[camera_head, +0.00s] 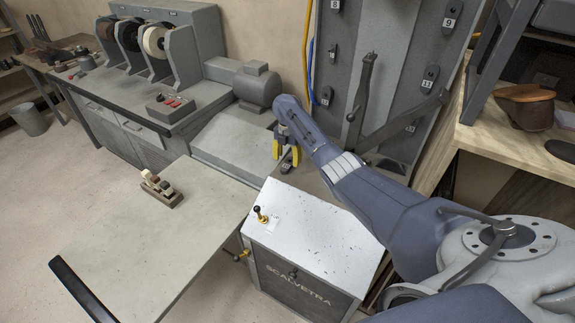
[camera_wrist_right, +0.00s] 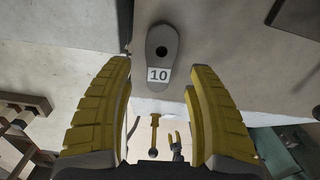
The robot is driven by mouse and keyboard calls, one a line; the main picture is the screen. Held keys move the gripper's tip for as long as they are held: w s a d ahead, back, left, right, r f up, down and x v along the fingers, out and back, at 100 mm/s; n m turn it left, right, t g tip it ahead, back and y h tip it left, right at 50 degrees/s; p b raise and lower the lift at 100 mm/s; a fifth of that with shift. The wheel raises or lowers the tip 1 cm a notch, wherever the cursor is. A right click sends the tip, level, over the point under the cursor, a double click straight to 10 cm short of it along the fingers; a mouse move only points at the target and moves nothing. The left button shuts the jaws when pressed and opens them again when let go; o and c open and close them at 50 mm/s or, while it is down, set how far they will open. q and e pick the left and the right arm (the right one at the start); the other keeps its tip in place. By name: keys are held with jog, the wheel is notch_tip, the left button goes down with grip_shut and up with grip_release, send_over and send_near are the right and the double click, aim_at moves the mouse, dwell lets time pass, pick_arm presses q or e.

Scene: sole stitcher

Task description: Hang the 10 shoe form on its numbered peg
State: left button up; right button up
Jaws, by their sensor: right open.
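The 10 shoe form (camera_wrist_right: 162,48) is a flat grey sole shape with a dark round hole and a white "10" label. In the wrist view it lies on a pale grey surface, just beyond and between my right fingertips. My right gripper (camera_head: 284,143) has yellow fingers and points down over the bench; in the wrist view (camera_wrist_right: 160,78) it is open, with nothing between its fingers. A grey peg board (camera_head: 385,60) stands behind, with several numbered dark plates. I cannot read a 10 there.
A grey motor (camera_head: 257,86) and the stitcher bench (camera_head: 120,103) stand to the left. A white cabinet (camera_head: 320,235) with a black knob is in front. A wooden shelf (camera_head: 510,130) holds a brown shoe last (camera_head: 525,105) at right.

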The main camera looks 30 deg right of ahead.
aim_at(287, 165)
jog(key=shift+f, duration=1.85)
grip_shut()
jog(key=shift+f, duration=0.1)
jog(key=shift+r, duration=2.05)
jog(key=shift+r, duration=0.1)
